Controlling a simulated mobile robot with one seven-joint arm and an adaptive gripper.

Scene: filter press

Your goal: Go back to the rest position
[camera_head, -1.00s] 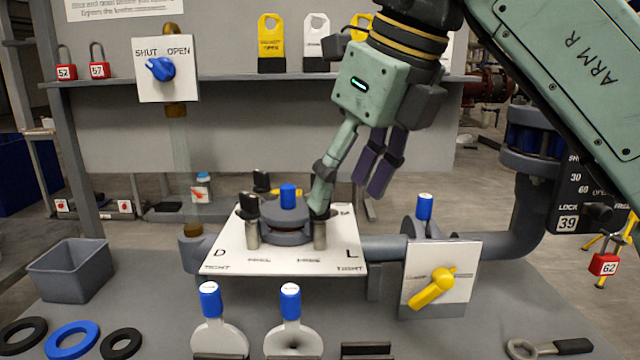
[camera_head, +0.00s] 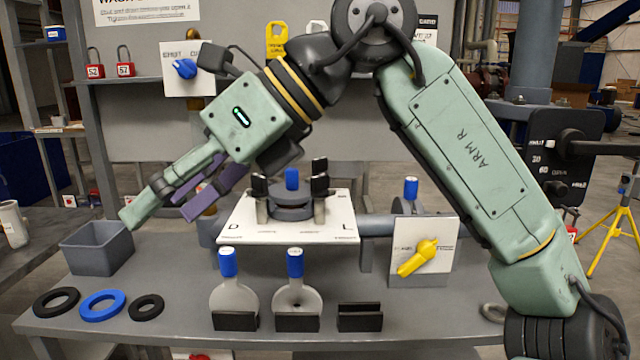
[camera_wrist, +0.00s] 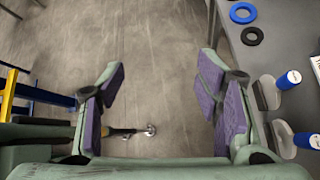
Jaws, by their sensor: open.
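My gripper (camera_head: 160,213) is open and empty in the head view, held in the air at the left, in front of the filter housing and above the bench. The filter housing (camera_head: 290,203), round and grey with a blue-capped top, stands on a white plate (camera_head: 250,232) marked D and L. Black-knobbed clamps stand around it. My gripper is apart from all of these.
A grey bin (camera_head: 97,248) stands below my gripper at the left. A yellow valve handle (camera_head: 418,257) is at the right. The wrist view shows bare floor (camera_wrist: 165,55).

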